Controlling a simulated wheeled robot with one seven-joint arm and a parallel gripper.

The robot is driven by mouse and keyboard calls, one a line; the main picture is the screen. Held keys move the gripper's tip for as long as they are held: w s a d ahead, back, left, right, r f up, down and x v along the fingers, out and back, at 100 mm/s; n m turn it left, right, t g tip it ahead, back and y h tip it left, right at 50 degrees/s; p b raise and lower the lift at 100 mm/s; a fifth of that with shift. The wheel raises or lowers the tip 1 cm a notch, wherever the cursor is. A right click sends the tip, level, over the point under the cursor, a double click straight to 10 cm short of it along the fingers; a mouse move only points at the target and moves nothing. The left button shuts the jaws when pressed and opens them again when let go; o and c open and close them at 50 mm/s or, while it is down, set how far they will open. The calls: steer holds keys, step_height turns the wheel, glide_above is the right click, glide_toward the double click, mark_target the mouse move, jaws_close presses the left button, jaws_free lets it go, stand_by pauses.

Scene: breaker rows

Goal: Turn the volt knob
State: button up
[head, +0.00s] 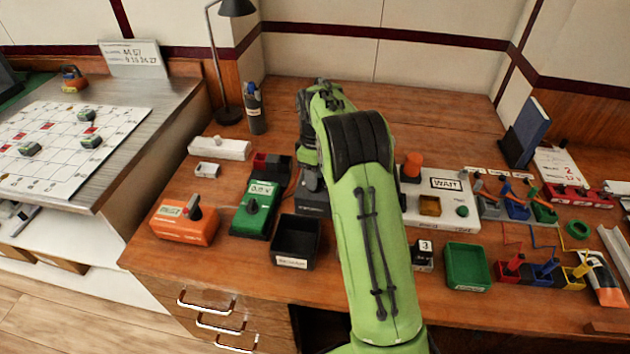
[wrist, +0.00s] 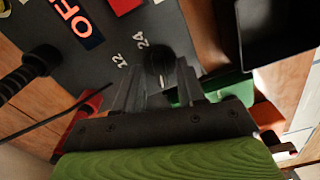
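In the wrist view a round black knob (wrist: 159,60) with a pale pointer line sits on a dark grey panel (wrist: 105,62), beside the marks 12 and 24. My gripper (wrist: 160,72) has its two fingers apart, one on each side of the knob. A gap shows between the fingers, and I cannot tell whether either touches the knob. An OFF display (wrist: 72,18) glows orange on the same panel. In the head view the dark grey unit (head: 312,203) is partly hidden by my green arm, and its knob is not visible there.
A green meter (head: 256,207) reading 0.0 V and an orange box (head: 184,222) stand to the left. A black bin (head: 296,240) is in front. A white WAIT panel (head: 437,212) and a green tray (head: 466,266) are right of my arm. The back of the bench is mostly clear.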

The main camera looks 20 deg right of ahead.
steer(key=shift+f, duration=0.2)
jaws_close()
